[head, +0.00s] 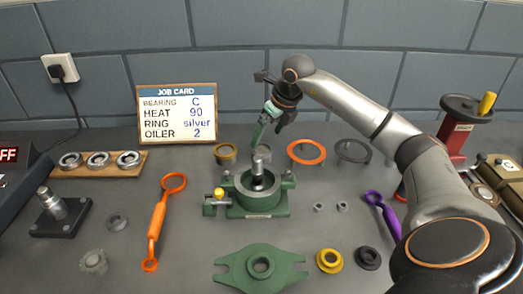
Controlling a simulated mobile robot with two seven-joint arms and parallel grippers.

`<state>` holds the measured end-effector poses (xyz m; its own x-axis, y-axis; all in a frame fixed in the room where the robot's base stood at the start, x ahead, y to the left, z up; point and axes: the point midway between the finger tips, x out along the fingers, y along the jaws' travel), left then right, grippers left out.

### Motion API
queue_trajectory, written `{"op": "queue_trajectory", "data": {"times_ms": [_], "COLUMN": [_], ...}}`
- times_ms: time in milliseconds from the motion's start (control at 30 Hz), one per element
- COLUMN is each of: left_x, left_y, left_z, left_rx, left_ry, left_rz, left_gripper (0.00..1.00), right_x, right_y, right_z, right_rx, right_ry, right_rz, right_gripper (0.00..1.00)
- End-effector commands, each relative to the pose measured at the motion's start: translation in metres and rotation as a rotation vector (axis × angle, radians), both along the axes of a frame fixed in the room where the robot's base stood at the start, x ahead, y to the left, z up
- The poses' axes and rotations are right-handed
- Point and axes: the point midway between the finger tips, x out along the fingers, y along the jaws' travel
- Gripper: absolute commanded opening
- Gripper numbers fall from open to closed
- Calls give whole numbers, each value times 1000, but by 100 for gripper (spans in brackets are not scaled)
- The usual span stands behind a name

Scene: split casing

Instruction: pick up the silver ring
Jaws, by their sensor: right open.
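A thin grey ring (353,151), the one that looks most like the silver ring, lies flat at the back of the bench. An orange ring (306,152) lies just left of it. My right gripper (268,134) is open and points down above the back of the green casing, left of both rings and apart from them. It appears empty. My left gripper is out of view.
The green casing base (257,207) with a metal shaft stands mid-bench. A brass cup (226,152) and a small grey cylinder (265,158) are behind it. A red handwheel stand (456,137) stands right. The job card (177,134) reads ring silver.

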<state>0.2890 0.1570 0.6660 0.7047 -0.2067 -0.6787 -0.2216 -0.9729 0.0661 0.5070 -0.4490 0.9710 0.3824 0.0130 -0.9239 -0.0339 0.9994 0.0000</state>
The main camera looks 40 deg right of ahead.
Motion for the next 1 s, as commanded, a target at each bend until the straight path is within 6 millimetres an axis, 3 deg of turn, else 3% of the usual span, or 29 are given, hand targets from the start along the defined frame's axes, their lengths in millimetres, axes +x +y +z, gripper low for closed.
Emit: {"op": "queue_trajectory", "data": {"times_ms": [333, 667, 1000], "left_x": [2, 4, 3], "left_y": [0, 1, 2], "left_z": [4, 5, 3], "left_rx": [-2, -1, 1], "left_ry": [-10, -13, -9], "left_rz": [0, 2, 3], "left_gripper": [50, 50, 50], "right_x": [14, 18, 18], "right_y": [-2, -3, -3], "right_z": [-43, -50, -49], "right_rx": [2, 0, 0], "right_ry": [2, 0, 0], "right_rz": [0, 0, 0], "right_gripper": [100, 100, 63]}}
